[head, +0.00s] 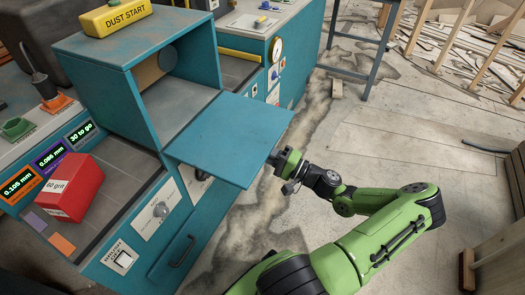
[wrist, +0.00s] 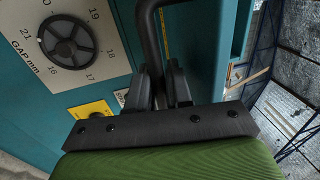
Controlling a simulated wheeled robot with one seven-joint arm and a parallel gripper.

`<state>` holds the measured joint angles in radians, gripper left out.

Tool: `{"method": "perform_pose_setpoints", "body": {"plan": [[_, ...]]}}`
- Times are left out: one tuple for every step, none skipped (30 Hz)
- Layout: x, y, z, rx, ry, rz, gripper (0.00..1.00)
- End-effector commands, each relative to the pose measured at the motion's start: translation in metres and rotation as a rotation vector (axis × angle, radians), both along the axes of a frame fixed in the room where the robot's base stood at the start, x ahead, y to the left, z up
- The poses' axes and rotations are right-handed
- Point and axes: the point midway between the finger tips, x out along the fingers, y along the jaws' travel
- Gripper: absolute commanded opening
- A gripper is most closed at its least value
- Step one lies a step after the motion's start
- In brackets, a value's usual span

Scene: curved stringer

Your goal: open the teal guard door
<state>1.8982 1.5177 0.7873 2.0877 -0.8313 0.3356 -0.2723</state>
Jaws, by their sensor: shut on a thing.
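The teal guard door (head: 228,138) is a flat panel sticking out from the front of the teal box housing (head: 130,70) in the head view. It looks swung down to about level, and the housing's opening is exposed behind it. My gripper (head: 284,158) is at the door's outer right edge. In the wrist view my gripper (wrist: 157,88) is shut on a dark bar handle (wrist: 150,35), which passes between the fingers. In the head view the handle is hidden.
A gap dial (wrist: 68,40) on a pale plate is close by in the wrist view. A red grit box (head: 75,188) and small displays are on the machine at left. A yellow dust start block (head: 115,16) sits on top. Floor (head: 390,125) at right is mostly clear.

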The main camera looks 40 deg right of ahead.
Motion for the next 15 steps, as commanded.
{"method": "perform_pose_setpoints", "body": {"plan": [[0.000,0.000,0.000,0.000,0.001,0.000,0.00],[0.000,0.000,0.000,0.000,0.001,0.000,0.00],[0.000,0.000,-0.001,0.000,0.001,0.000,0.00],[0.000,0.000,-0.001,0.000,0.001,0.000,0.00],[0.000,0.000,-0.001,0.000,0.001,0.000,0.00],[0.000,0.000,0.000,-0.001,0.002,0.000,0.00],[0.000,0.000,0.000,-0.001,0.004,0.000,0.00],[0.000,0.000,0.002,-0.002,0.007,0.000,0.00],[0.000,0.000,0.005,-0.005,0.014,0.001,0.00],[-0.001,0.000,0.008,-0.008,0.021,0.001,0.00],[-0.001,0.000,0.011,-0.011,0.031,0.002,0.00],[-0.001,0.000,0.016,-0.018,0.046,0.001,0.00],[-0.002,0.000,0.021,-0.022,0.058,0.002,0.00],[-0.002,0.000,0.025,-0.027,0.071,0.002,0.00],[-0.002,-0.001,0.030,-0.033,0.089,0.002,0.00]]}}
